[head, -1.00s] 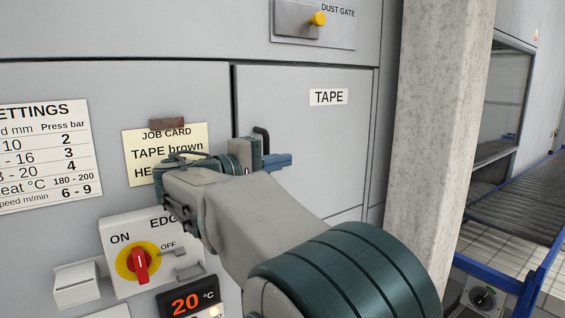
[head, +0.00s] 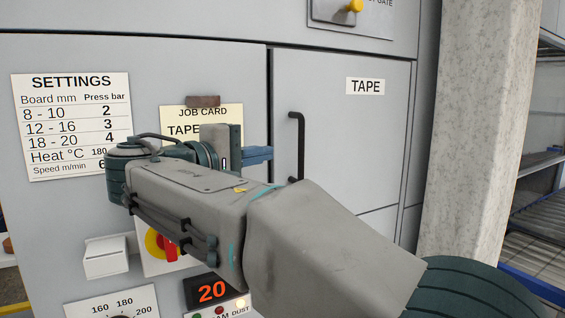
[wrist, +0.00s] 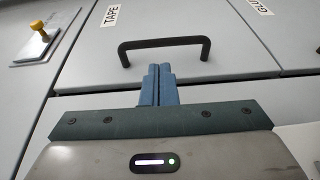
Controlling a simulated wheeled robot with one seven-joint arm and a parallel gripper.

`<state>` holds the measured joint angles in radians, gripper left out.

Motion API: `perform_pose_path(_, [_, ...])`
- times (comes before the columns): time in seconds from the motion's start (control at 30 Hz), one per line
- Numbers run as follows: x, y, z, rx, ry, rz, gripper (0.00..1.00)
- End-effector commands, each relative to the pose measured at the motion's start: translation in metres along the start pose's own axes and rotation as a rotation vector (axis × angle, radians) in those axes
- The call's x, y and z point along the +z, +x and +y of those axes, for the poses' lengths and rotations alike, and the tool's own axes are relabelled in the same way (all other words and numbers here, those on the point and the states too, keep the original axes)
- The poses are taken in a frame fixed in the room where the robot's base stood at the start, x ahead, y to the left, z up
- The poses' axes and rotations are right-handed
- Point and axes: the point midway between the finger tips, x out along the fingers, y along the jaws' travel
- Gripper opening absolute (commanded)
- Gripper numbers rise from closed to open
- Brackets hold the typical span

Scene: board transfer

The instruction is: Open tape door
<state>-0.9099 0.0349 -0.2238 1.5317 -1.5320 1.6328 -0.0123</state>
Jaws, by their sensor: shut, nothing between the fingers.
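The tape door (head: 348,130) is a grey panel labelled TAPE, closed flush in the cabinet front. Its black bar handle (head: 299,146) stands upright near the door's left edge. In the wrist view the handle (wrist: 164,43) lies across the picture just beyond the fingertips. My gripper (head: 268,153) has blue fingers pressed together and empty, to the left of the handle in the head view. In the wrist view the fingers (wrist: 159,70) point at the middle of the handle, with a small gap. The door's label (wrist: 111,15) also shows there.
A job card (head: 200,115) and a settings sheet (head: 72,125) are on the cabinet left of the door, partly behind my arm. A red and yellow switch (head: 158,246) is below. A yellow dust gate knob (head: 355,6) is above. A concrete pillar (head: 480,120) stands at right.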

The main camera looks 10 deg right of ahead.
Motion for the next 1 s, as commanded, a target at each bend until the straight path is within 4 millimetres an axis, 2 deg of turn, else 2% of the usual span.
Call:
perform_pose_path(0.03, [0.005, 0.0, -0.007, 0.002, 0.005, 0.058, 0.0])
perform_pose_path(0.2, [0.009, -0.009, -0.002, 0.024, -0.001, 0.198, 0.0])
perform_pose_path(0.37, [0.007, -0.005, 0.004, 0.032, -0.004, 0.228, 0.0])
perform_pose_path(0.8, [-0.01, 0.067, 0.007, 0.03, -0.005, 0.225, 0.0])
perform_pose_path(1.0, [-0.013, 0.084, 0.006, 0.03, -0.004, 0.224, 0.0])
